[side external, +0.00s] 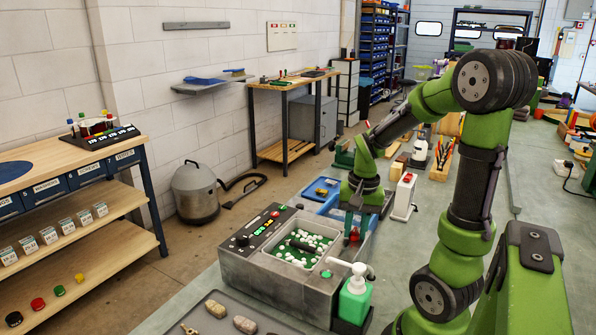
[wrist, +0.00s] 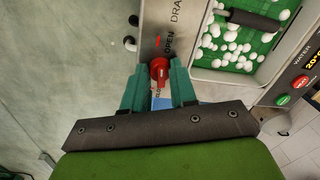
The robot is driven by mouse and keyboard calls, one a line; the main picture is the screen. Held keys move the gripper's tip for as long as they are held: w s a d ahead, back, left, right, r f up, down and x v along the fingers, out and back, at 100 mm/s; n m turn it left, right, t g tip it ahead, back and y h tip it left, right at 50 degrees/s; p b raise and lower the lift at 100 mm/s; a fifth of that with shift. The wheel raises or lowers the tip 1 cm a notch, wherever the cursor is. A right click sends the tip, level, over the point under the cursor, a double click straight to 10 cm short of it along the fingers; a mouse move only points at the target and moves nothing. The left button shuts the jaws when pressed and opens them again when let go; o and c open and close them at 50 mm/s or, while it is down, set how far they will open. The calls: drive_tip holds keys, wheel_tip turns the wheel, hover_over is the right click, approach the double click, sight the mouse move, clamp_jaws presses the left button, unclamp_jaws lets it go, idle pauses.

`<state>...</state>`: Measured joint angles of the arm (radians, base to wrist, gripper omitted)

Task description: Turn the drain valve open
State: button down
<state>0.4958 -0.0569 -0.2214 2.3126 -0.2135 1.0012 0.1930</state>
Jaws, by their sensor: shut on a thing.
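The drain valve is a red handle (wrist: 160,73) on the grey machine's metal end panel. In the wrist view it sits between the two green fingers of my gripper (wrist: 157,80), which is shut on it. The printed word OPEN (wrist: 168,44) is just above the handle, with part of a DRAIN label higher up. Another label below is mostly hidden by the fingers. In the side external view the red handle (side external: 354,235) shows small at the machine's right end, below my gripper (side external: 357,222). The handle's exact turn angle is hard to tell.
The grey machine (side external: 245,272) has an open tub with a green floor (side external: 285,252), white balls and a dark bar. A green bottle with a white pump (side external: 354,298) stands close in front. A blue tray (side external: 318,198) lies behind. A grey mat (side external: 190,325) holds stones at front left.

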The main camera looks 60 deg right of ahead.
drive_tip(key=shift+r+m, duration=0.1)
drive_tip(key=shift+m, duration=0.5)
drive_tip(key=c, duration=0.9)
unclamp_jaws()
wheel_tip(320, 180, up, 17)
drive_tip(key=s, duration=0.1)
drive_tip(key=shift+d, duration=0.1)
